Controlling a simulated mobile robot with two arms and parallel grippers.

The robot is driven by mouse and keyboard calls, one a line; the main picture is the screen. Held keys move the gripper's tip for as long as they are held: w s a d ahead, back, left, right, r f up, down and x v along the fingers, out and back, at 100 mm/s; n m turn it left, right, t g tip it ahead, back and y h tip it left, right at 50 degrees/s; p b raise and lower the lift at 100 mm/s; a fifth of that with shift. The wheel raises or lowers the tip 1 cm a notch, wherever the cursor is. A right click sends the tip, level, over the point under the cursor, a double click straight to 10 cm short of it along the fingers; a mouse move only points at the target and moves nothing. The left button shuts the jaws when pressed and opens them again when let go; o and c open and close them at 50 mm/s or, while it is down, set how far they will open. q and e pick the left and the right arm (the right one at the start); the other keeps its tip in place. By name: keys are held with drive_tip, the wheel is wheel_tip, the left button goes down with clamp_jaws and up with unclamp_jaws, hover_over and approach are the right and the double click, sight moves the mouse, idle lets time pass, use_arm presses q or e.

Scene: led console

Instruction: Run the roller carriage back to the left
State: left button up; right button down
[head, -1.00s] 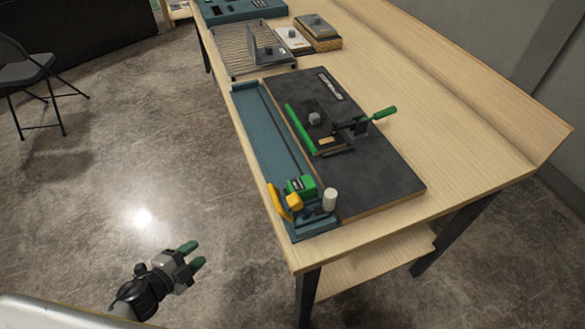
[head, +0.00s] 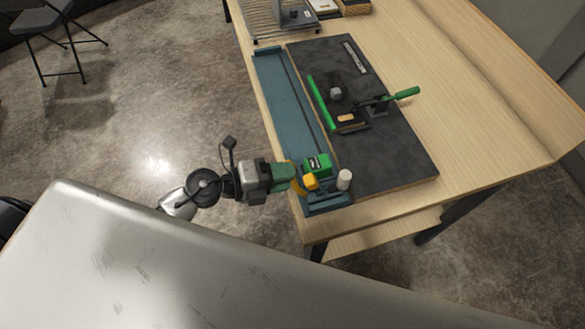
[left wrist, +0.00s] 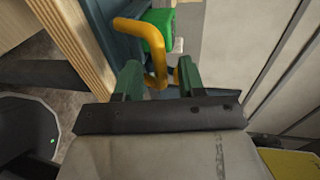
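The roller carriage (head: 317,165) is a green block with a yellow handle (head: 311,182), at the near end of a long blue track (head: 283,95) along the table's left edge. A white upright cylinder (head: 344,180) stands beside it. My left gripper (head: 291,179) is at the handle, level with the carriage. In the left wrist view, its two green fingers (left wrist: 158,80) are apart, with the bent yellow handle (left wrist: 156,50) between them and a gap on each side. The carriage's green body (left wrist: 158,30) shows beyond. My right gripper is not in view.
A wire rack (head: 275,18) stands at the far end. The wooden table (head: 465,110) is clear on the right. A folding chair (head: 45,30) stands on the floor at the far left.

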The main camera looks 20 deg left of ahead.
use_arm(q)
drive_tip(key=shift+x, duration=1.15)
clamp_jaws()
